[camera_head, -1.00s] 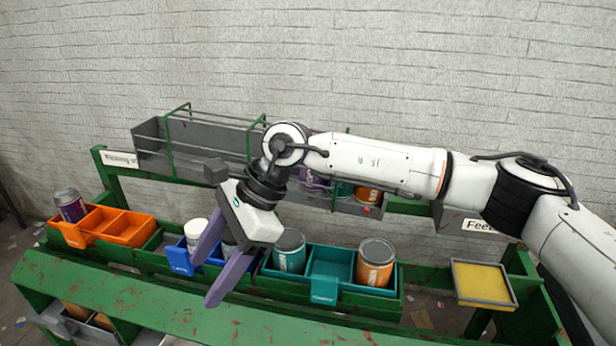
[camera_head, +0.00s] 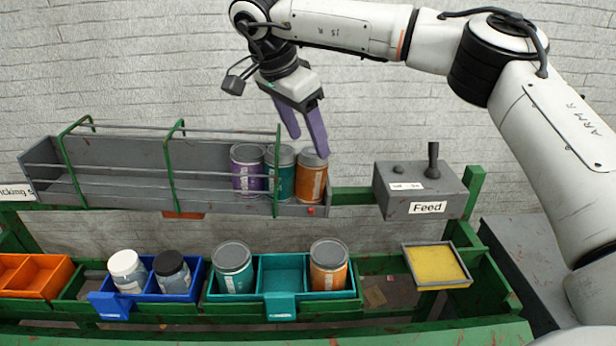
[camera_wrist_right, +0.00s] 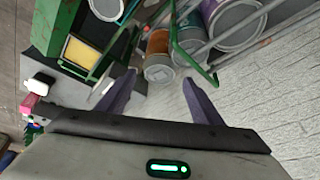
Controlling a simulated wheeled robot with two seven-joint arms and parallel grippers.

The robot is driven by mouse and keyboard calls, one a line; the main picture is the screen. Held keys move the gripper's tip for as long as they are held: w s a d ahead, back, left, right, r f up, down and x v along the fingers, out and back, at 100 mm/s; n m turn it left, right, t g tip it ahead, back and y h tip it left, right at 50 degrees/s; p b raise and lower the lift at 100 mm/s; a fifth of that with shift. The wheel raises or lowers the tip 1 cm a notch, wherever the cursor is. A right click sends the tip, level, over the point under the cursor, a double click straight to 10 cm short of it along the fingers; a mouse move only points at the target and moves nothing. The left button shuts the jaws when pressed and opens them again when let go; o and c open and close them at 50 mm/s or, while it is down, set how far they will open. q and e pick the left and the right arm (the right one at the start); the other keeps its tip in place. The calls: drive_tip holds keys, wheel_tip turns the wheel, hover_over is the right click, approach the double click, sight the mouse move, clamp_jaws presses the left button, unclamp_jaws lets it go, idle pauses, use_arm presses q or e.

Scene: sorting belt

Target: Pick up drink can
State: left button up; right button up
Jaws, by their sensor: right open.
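Three cans stand side by side at the right end of the upper rack: a purple can (camera_head: 248,172), a teal can (camera_head: 280,175) and an orange can (camera_head: 311,178). My right gripper (camera_head: 308,146) is open and empty, pointing down just above the orange can. In the right wrist view, the orange can (camera_wrist_right: 158,62) shows beyond the fingertips, with the teal can (camera_wrist_right: 190,48) and purple can (camera_wrist_right: 232,22) to its right. Another teal can (camera_head: 232,268) and another orange can (camera_head: 328,268) stand in the teal bin (camera_head: 281,305) below. My left gripper is out of view.
Green and grey rails (camera_head: 172,165) run along the front of the rack. A grey Feed box (camera_head: 421,190) with a lever stands to its right. Below are a yellow pad (camera_head: 436,264), a blue bin (camera_head: 110,305) with two jars and an orange bin (camera_head: 45,282).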

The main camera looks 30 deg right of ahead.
sight(311, 153)
drive_tip(key=shift+x, duration=0.9)
drive_tip(key=p+x, duration=0.1)
drive_tip(key=x, duration=0.3)
drive_tip(key=shift+f, duration=0.45)
drive_tip(key=shift+c, duration=0.7)
drive_tip(key=c, duration=0.9)
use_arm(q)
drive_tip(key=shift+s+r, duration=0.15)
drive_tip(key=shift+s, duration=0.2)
use_arm(e)
drive_tip(key=shift+c, duration=0.2)
drive_tip(key=shift+s+a, duration=0.1)
